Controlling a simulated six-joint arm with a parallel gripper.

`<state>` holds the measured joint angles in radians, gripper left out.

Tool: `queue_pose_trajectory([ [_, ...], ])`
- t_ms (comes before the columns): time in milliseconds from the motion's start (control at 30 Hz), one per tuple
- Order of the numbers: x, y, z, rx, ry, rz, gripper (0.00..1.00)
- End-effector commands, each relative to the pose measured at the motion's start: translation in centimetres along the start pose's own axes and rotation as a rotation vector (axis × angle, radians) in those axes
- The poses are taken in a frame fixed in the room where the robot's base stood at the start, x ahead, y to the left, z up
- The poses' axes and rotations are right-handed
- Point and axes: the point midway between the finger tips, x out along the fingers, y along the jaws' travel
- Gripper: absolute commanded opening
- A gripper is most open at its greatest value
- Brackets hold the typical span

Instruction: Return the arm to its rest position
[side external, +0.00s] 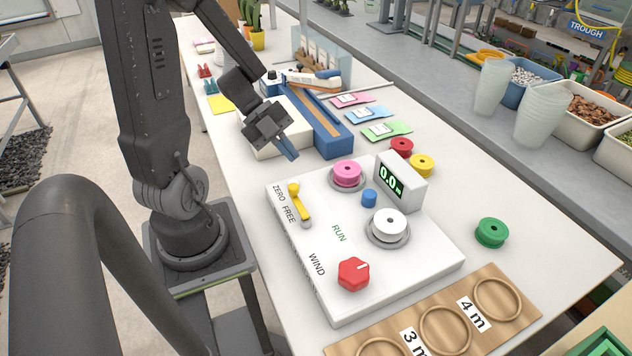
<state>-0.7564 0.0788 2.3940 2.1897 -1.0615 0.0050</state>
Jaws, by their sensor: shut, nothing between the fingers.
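My gripper (288,152) hangs above the white table, just behind the far left corner of the winding machine (325,285). Its fingers are together and hold nothing. The machine is a white panel with a yellow lever (299,205), a red knob (353,274), a small blue button (369,198) and a display (396,181) reading 0.0 m. A pink spool (346,173) and a white spool (389,223) sit on its two round seats. My arm rises from its base at the left of the picture.
A blue and white device (333,142) stands close behind my gripper. Red (402,146), yellow (422,165) and green (491,232) spools stand on the table, right of the machine. A wooden board with rings (447,328) lies in front. Colored packets (386,130) lie farther back.

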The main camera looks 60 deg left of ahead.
Motion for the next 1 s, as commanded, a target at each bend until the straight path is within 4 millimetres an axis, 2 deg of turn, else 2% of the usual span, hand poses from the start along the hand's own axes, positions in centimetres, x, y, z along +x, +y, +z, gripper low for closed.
queue_pose_trajectory([
  [67, 0.1, -0.2, 0.0, 0.001, -0.009, -0.007, 0.00],
  [167, 0.3, -1.7, 0.2, 0.001, -0.068, -0.063, 0.00],
  [267, 0.5, -4.9, 0.4, -0.013, -0.193, -0.188, 0.00],
  [400, -0.6, -10.3, 0.0, -0.102, -0.407, -0.435, 0.00],
  [500, -2.0, -12.9, -0.8, -0.224, -0.527, -0.599, 0.00],
  [600, -3.5, -14.2, -2.1, -0.385, -0.610, -0.733, 0.00],
  [767, -4.8, -13.6, -5.1, -0.712, -0.670, -0.851, 0.00],
  [867, -4.7, -11.9, -7.6, -0.942, -0.662, -0.845, 0.00],
  [1000, -3.8, -8.8, -12.0, -1.231, -0.611, -0.732, 0.00],
])
